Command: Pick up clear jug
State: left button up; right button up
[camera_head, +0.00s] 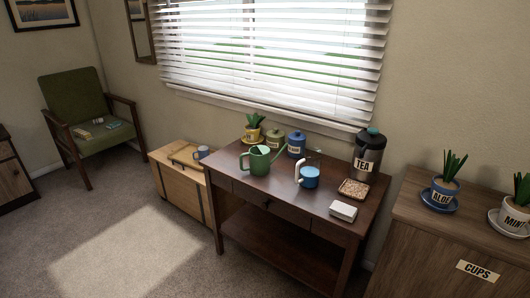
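A tall greyish, glassy container (368,158) with a dark teal lid and a TEA label stands upright at the back right of the dark wooden table (240,183). Neither of my grippers is in view, and nothing is seen touching the container.
A wooden cabinet (431,236) with potted plants stands right. The carpet (130,240) at left is clear.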

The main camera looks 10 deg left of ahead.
aim_at(310, 164)
jog(key=i+j+u, duration=0.2)
jog(key=i+u, duration=0.2)
jog(key=i, duration=0.3)
jog(key=i+u, duration=0.4)
jog(key=i, duration=0.35)
